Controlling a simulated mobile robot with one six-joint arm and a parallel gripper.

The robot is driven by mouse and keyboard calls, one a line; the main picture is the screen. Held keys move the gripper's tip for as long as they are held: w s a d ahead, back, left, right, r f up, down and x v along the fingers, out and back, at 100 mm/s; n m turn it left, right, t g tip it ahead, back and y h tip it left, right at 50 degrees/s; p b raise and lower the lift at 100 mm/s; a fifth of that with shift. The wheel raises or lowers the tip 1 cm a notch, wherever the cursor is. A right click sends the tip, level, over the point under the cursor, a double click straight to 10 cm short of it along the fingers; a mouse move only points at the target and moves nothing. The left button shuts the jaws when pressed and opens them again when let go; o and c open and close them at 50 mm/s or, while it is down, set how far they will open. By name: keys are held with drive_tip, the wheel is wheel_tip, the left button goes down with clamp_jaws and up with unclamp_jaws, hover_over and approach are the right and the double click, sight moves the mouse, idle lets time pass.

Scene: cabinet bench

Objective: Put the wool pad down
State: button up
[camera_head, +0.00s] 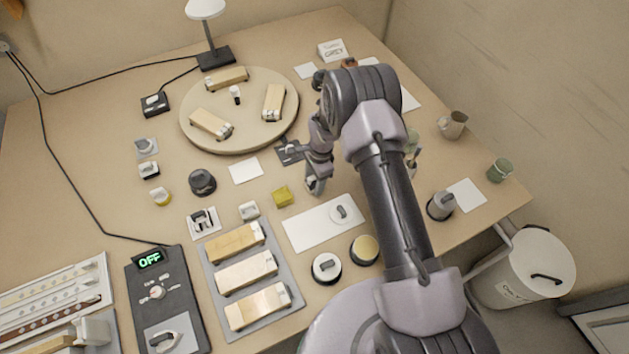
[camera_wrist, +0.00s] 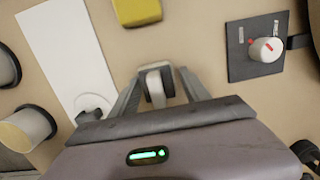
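My gripper (camera_wrist: 160,80) has its two fingers closed on a small grey-and-white piece (camera_wrist: 155,84), which I take to be the wool pad. The head view shows my gripper (camera_head: 315,186) over the bench, right of the yellow block (camera_head: 282,195) and behind the white sheet (camera_head: 322,230). The piece is small and mostly hidden by the gripper there. I cannot tell whether it touches the bench. The wrist view also shows the yellow block (camera_wrist: 137,10) ahead and the white sheet (camera_wrist: 66,52) to the left.
A dark plate with a knob (camera_wrist: 258,48) lies beside my gripper. A round wooden board (camera_head: 240,140) holds several blocks. A bin (camera_head: 525,268) stands off the bench.

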drive_tip(key=shift+s+d+f, duration=0.15)
drive_tip(key=shift+s+f, duration=0.4)
drive_tip(key=shift+s, duration=0.1)
wheel_tip(320, 180, up, 28)
drive_tip(key=d+n+t+p, duration=0.1)
drive_tip(key=d+n+p, duration=0.1)
drive_tip(key=d+p, duration=0.15)
drive_tip(key=s+d+r+n+t, duration=0.1)
drive_tip(key=s+r, duration=0.3)
drive_tip(key=r, duration=0.4)
drive_tip(key=s+r+n+t, duration=0.1)
drive_tip(key=s+r+n, duration=0.1)
drive_tip(key=s+r, duration=0.35)
drive_tip(key=s+d+r+n+t, duration=0.1)
drive_tip(key=s+r, duration=0.3)
drive_tip(key=s, duration=0.4)
drive_tip(key=s+d+r+n+t, duration=0.1)
drive_tip(key=s+r+n+t, duration=0.1)
drive_tip(key=s, duration=0.6)
wheel_tip(320, 180, up, 2)
drive_tip(key=shift+s+r+n+y+p, duration=0.1)
drive_tip(key=shift+s+n+y+p, duration=0.2)
drive_tip(key=shift+s+n+p, duration=0.15)
